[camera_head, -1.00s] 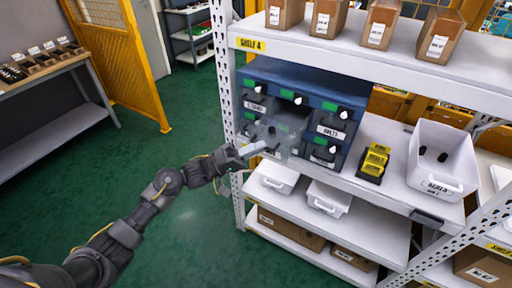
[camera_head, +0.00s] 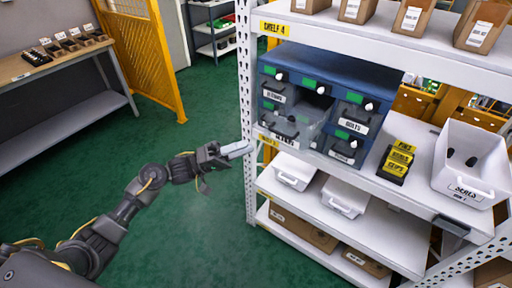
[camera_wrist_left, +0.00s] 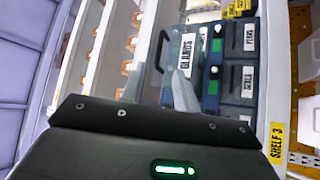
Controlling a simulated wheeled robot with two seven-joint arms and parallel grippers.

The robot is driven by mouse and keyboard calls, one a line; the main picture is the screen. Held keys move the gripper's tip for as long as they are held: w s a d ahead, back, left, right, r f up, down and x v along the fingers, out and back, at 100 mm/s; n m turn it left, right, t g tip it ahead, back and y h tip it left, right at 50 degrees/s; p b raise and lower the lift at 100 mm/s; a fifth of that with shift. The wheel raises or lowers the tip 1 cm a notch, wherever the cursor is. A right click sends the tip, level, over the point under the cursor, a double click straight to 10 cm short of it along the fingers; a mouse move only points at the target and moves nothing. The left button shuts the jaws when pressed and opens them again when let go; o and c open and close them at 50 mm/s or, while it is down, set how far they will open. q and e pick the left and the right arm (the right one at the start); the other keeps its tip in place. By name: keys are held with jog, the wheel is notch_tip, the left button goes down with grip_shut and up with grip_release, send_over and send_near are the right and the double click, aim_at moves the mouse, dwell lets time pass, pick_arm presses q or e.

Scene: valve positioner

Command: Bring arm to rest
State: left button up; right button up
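My left arm comes in from the lower left in the head view. My right gripper is not in view.
Yellow boxes (camera_head: 398,160) and a white bin (camera_head: 470,168) stand right of the cabinet. White trays (camera_head: 345,196) and cartons (camera_head: 303,228) sit on lower shelves. The green floor (camera_head: 205,105) is clear left of the rack. A bench (camera_head: 65,62) stands at the far left.

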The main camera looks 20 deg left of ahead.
pick_arm(q)
jog(key=shift+s+a+f, duration=0.15)
jog(key=shift+a, duration=0.3)
